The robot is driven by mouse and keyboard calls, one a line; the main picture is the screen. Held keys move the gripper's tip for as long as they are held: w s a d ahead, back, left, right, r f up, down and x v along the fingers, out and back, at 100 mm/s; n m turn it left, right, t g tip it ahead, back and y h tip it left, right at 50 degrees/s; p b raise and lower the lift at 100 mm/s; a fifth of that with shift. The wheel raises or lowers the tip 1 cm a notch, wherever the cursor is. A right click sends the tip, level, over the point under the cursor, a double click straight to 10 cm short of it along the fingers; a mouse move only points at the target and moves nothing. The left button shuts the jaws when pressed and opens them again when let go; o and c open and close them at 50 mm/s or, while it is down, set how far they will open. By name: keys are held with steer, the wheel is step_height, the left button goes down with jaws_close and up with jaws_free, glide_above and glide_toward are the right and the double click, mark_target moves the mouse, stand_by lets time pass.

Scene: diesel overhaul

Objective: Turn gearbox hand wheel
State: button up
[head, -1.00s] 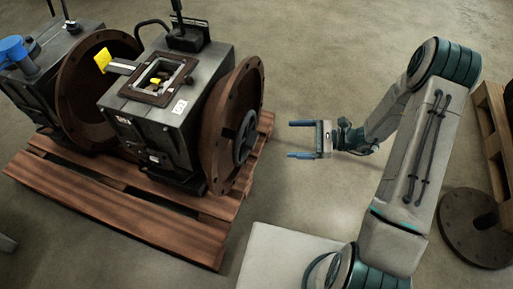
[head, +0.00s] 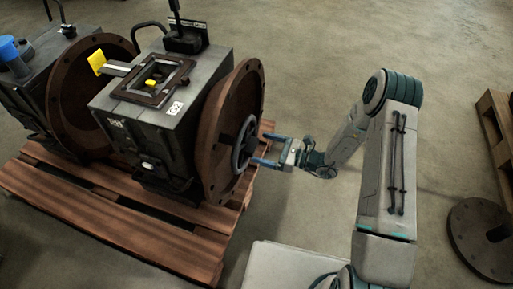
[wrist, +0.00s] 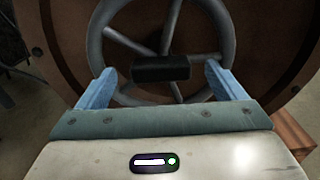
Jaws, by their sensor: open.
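The gearbox (head: 160,110) marked G2 is a dark grey box on a wooden pallet, with a round brown flange (head: 228,110) on its right side. The grey spoked hand wheel (head: 245,145) is on that flange. In the wrist view the hand wheel (wrist: 185,22) fills the upper middle, with a dark handle or block (wrist: 160,68) at its centre. My gripper (head: 268,151) is open right in front of the wheel. In the wrist view, its blue fingers (wrist: 160,88) stand to the left and right of the dark block. I cannot tell whether they touch the wheel.
A second gearbox (head: 35,75) with a brown flange stands at left on the same wooden pallet (head: 90,215). Another pallet (head: 495,125) and a dark round plate (head: 480,250) are at the right. The concrete floor between is clear.

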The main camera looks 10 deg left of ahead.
mark_target(247, 142)
steer(key=shift+w+a+b, duration=0.15)
steer(key=shift+a+b, duration=0.15)
steer(key=shift+a, duration=1.4)
steer(key=c, duration=1.4)
steer(key=shift+d, duration=0.1)
